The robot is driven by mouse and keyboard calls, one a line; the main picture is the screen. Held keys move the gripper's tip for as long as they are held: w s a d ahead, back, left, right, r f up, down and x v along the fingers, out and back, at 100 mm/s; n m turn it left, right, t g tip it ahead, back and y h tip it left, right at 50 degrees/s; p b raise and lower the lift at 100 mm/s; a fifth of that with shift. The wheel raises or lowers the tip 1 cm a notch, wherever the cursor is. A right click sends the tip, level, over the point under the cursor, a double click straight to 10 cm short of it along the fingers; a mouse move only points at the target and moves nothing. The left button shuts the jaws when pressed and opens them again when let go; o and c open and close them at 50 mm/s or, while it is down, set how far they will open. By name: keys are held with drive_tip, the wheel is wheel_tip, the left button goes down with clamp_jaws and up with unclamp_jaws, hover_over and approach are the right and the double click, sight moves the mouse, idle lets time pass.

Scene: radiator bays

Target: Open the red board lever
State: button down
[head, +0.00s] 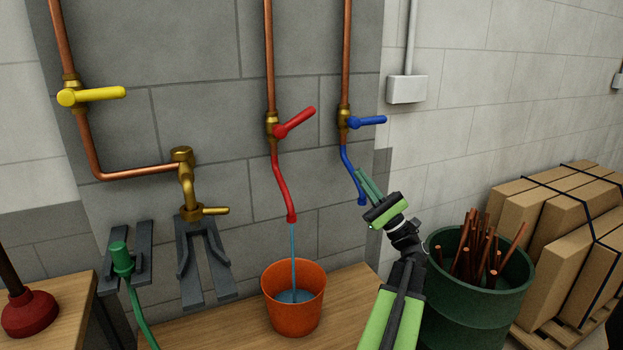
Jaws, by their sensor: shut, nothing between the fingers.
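The red lever (295,122) is on a brass valve on a vertical copper pipe, on the grey block wall. It slants up to the right, between horizontal and vertical. A red hose (281,185) hangs below it, and a thin blue stream of water (293,255) runs from its end into an orange bucket (292,311). My gripper (363,176) is shut and empty, its green fingers pointing up and left. It is below and right of the red lever, apart from it, and overlaps the lower blue hose in the picture; I cannot tell whether they touch.
A blue lever (368,121) points right, above a blue hose (349,162). A yellow lever (95,95) is at the left, above a brass tap (186,185). A green drum of copper pipes (480,290) and strapped boxes (565,240) stand right. Open space lies before the red lever.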

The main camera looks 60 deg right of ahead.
sight(295, 122)
wheel_tip(295, 122, down, 7)
drive_tip(key=b, duration=0.4)
drive_tip(key=s+a+r+p+x, duration=0.1)
drive_tip(key=a+p+x, duration=0.1)
drive_tip(key=p+x, duration=1.6)
drive_tip(key=shift+s+r+x, duration=0.2)
drive_tip(key=shift+x, duration=2.2)
